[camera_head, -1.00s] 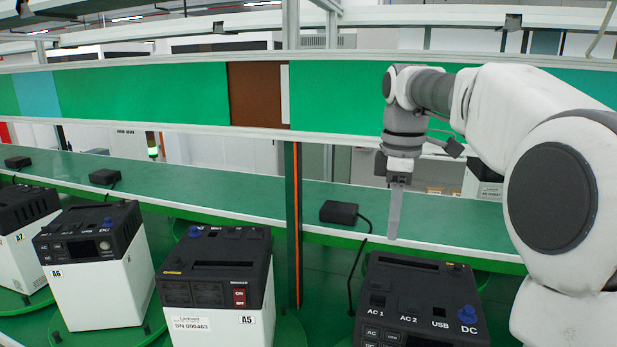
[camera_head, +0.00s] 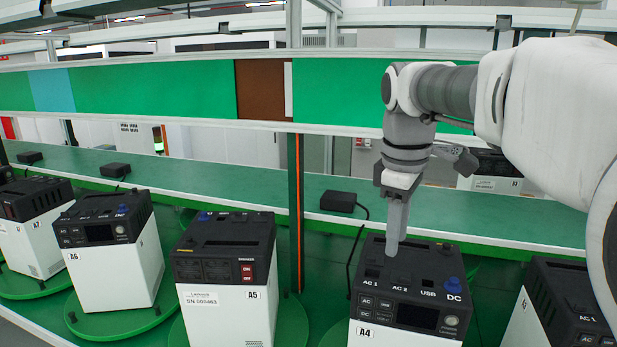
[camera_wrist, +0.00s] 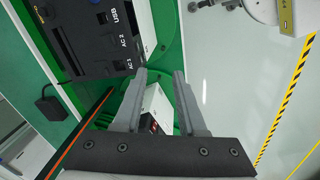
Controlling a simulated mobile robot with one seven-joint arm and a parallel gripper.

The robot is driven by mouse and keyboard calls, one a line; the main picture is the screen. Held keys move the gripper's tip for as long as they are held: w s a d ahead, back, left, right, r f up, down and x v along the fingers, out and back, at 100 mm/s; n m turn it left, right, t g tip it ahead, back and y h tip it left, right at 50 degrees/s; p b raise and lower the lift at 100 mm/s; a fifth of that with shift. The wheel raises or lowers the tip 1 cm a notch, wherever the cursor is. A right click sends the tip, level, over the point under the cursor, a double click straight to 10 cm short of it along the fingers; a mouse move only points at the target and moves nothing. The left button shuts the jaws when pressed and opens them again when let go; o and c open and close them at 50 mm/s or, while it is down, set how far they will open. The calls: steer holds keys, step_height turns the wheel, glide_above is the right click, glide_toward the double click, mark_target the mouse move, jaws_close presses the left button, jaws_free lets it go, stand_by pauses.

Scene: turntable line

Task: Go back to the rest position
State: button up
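My gripper (camera_head: 391,251) points down over the rear top of the black-and-white power unit labelled A4 (camera_head: 400,315), near its AC 1 and AC 2 markings. From the head view I cannot tell whether the fingertips touch it. In the wrist view my gripper (camera_wrist: 160,72) has two grey fingers set apart, with nothing held between them. The top of a unit marked USB, AC 2 and AC 1 (camera_wrist: 92,30) lies left of the fingers there. A white unit with a red switch (camera_wrist: 156,104) shows through the gap.
Unit A5 (camera_head: 222,290), unit A6 (camera_head: 112,265) and others stand on green round plates along the line. Another unit (camera_head: 570,300) is at the right, near my arm. A black adapter (camera_head: 338,201) lies on the green shelf behind. A post (camera_head: 295,210) rises between A5 and A4.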

steer(key=s+f+m+t+b, duration=0.1)
steer(key=s+f+m+t, duration=0.1)
steer(key=s+f+m, duration=0.3)
steer(key=s+f+m+t+b, duration=0.1)
steer(key=s+f+m, duration=0.5)
steer(key=s, duration=0.7)
steer(key=shift+s+f+t+y, duration=0.2)
steer(key=shift+f+t+y, duration=0.15)
steer(key=shift+t, duration=0.35)
steer(key=shift+d, duration=0.1)
stand_by(0.7)
